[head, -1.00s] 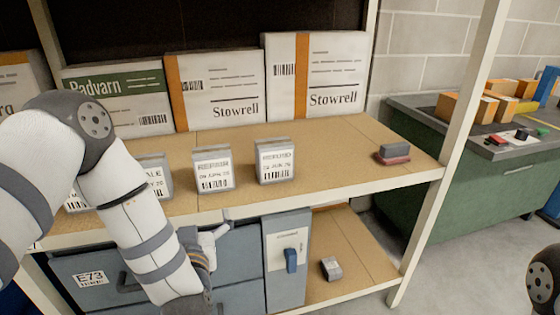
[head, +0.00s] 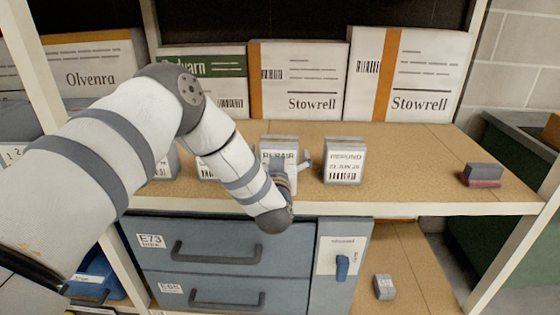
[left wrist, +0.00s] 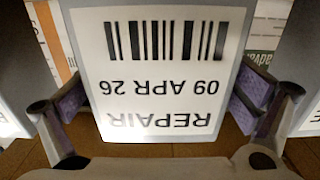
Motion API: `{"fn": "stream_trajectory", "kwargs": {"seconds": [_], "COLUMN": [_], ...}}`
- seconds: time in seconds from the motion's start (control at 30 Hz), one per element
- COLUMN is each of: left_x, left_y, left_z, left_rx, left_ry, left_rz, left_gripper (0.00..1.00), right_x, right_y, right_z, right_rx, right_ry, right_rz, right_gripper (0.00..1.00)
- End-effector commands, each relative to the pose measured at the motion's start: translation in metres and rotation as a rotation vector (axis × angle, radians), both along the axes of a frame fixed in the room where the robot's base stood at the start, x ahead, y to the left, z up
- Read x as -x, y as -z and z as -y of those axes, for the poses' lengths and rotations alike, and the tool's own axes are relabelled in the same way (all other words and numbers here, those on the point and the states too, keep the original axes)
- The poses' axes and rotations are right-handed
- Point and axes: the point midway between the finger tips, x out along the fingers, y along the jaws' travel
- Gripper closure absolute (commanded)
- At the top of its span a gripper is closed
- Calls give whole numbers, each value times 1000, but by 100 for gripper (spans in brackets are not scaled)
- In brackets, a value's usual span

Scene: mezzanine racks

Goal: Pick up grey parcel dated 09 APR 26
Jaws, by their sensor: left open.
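The grey parcel (head: 281,140) stands upright on the shelf, partly hidden behind my left gripper (head: 280,160). Its white label reads REPAIR, with 09 APR 26 upside down in the left wrist view, where the parcel (left wrist: 165,75) fills the middle. My left gripper (left wrist: 165,98) is open, with one finger at each side of the parcel. Gaps show between fingers and parcel sides, so I see no grip. My right gripper is not in view.
A similar grey parcel labelled REFUND (head: 344,162) stands to the right, and others stand to the left, partly behind my arm. Large Stowrell boxes (head: 306,80) stand behind. A dark block on a red base (head: 482,175) lies at the right. Blue drawers (head: 215,245) are below.

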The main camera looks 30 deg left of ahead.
Motion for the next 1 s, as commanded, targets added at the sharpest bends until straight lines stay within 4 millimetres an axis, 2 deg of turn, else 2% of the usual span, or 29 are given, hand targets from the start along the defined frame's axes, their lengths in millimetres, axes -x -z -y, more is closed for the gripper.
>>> {"fn": "stream_trajectory", "kwargs": {"seconds": [0.13,0.17,0.4,0.67,0.77,0.9,1.0], "left_x": [0,0,0,0,0,0,20], "left_y": [-2,-2,-1,-3,-11,-39,-69], "left_z": [0,0,1,1,1,1,2], "left_rx": [0,0,0,-1,0,-2,0], "left_ry": [1,1,1,1,1,1,2], "left_rz": [1,1,1,3,6,13,17], "left_gripper": [0,5,58,58,58,58,58], "right_x": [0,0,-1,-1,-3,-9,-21], "right_y": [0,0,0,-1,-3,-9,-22], "right_z": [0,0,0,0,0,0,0], "right_rx": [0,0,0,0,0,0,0], "right_ry": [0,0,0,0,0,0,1], "right_rz": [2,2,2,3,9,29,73], "right_gripper": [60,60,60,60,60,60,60]}}
